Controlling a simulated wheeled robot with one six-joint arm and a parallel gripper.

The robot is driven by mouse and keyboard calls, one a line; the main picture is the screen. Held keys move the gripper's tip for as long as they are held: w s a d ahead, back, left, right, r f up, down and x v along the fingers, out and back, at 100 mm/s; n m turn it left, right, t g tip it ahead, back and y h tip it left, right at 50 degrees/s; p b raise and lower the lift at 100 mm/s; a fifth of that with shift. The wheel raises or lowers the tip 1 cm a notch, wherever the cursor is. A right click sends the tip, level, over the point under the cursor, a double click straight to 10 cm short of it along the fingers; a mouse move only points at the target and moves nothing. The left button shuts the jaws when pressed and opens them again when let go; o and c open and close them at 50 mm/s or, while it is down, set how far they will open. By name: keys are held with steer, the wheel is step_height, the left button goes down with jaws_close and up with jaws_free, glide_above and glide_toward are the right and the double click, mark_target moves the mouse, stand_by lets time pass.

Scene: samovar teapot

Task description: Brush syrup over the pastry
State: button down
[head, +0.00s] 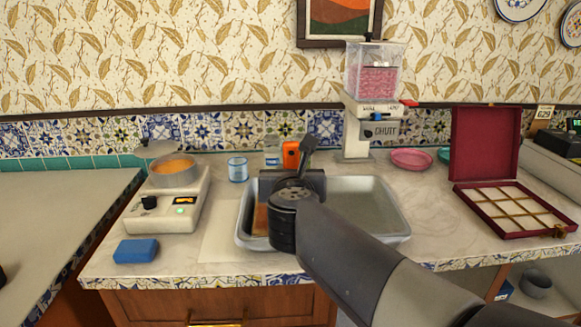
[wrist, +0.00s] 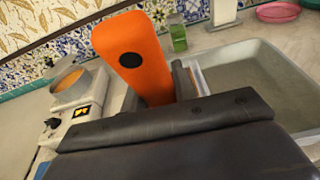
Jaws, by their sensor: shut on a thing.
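My gripper (head: 291,182) is over the left part of a metal tray (head: 391,232), shut on an orange-handled tool, likely the brush (head: 291,154). The orange handle (wrist: 131,52) stands up, tilted, in the wrist view. The tool's lower end is hidden behind my gripper, so I cannot tell whether bristles touch anything. A brown strip (head: 260,221), perhaps the pastry, shows in the tray's left end, mostly covered by my arm. A small pot of amber liquid, likely the syrup (head: 173,167), sits on a white warmer (head: 170,207) at the left; it also shows in the wrist view (wrist: 68,78).
A blue block (head: 136,251) lies at the counter's front left. A blue-white tin (head: 237,169) and a greenish jar (head: 271,157) stand behind the tray. A dispenser (head: 371,110), a pink plate (head: 411,159) and an open maroon box (head: 487,155) are to the right.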

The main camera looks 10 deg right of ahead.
steer(key=shift+s+f, duration=0.1)
steer(key=shift+s, duration=0.65)
steer(key=shift+w+d+p, duration=0.4)
steer(key=shift+w+d, duration=0.75)
steer(key=shift+w, duration=3.2)
steer(key=shift+w+d+p, duration=0.35)
steer(key=shift+w+d, duration=0.8)
steer(key=shift+w, duration=3.15)
steer(key=f+b+v, duration=0.1)
steer(key=v, duration=0.6)
steer(key=shift+s, duration=0.55)
steer(key=c, duration=2.2)
jaws_free()
steer(key=shift+s+a+f, duration=0.1)
steer(key=shift+s+a, duration=0.05)
steer(key=shift+s, duration=1.5)
steer(key=shift+s+a+f, duration=0.1)
steer(key=shift+s+a, duration=0.1)
steer(key=shift+s, duration=1.45)
steer(key=shift+v, duration=1.45)
steer(key=r+x, duration=0.2)
steer(key=x, duration=1.1)
steer(key=shift+w, duration=0.6)
